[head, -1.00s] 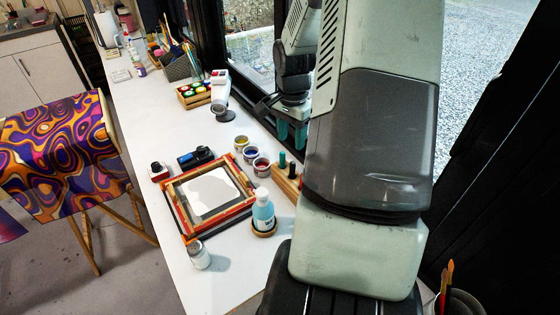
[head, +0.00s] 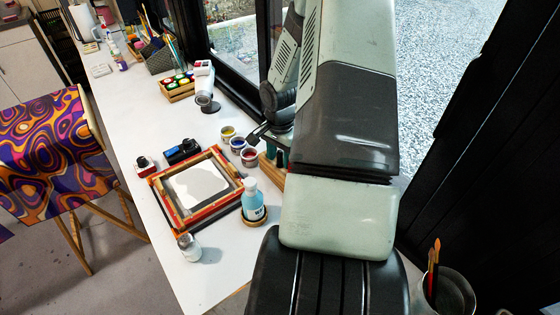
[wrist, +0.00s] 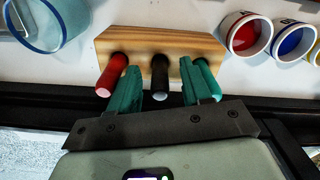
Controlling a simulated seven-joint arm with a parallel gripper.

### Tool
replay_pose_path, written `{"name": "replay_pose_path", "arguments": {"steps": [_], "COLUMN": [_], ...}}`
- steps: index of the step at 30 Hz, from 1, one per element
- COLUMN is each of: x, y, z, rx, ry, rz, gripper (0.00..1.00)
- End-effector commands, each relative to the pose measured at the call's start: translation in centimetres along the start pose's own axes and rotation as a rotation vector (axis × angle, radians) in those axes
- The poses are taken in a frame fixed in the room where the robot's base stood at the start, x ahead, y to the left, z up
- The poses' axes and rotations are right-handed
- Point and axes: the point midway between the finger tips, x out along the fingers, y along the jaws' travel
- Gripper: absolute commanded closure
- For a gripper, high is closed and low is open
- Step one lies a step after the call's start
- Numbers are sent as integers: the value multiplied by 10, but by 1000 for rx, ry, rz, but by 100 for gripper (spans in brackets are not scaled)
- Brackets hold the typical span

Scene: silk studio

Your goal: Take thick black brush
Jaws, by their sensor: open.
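A black round handle (wrist: 160,76), likely the thick black brush, stands in the middle of a wooden holder (wrist: 160,42) in the wrist view. A red handle (wrist: 110,76) is on its left and a green one (wrist: 207,78) on its right. My gripper (wrist: 160,70) is open, with one teal finger on each side of the black handle. The left finger is close to the red handle, and the right finger partly covers the green one. I cannot tell whether they touch. In the head view the holder (head: 270,174) is mostly hidden behind my arm.
Small paint pots (head: 238,145) and a blue bottle (head: 253,200) stand close to the holder. A framed screen (head: 162,205) lies on the white table (head: 140,110). The dark window frame (wrist: 30,110) runs close beside the holder.

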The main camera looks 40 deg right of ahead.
Motion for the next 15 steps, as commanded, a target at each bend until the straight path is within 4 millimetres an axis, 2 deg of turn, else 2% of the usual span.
{"name": "replay_pose_path", "arguments": {"steps": [4,13,15], "x": [0,0,0], "y": [0,0,0], "z": [0,0,0], "rx": [0,0,0], "ry": [0,0,0], "rz": [0,0,0], "gripper": [52,98,100]}}
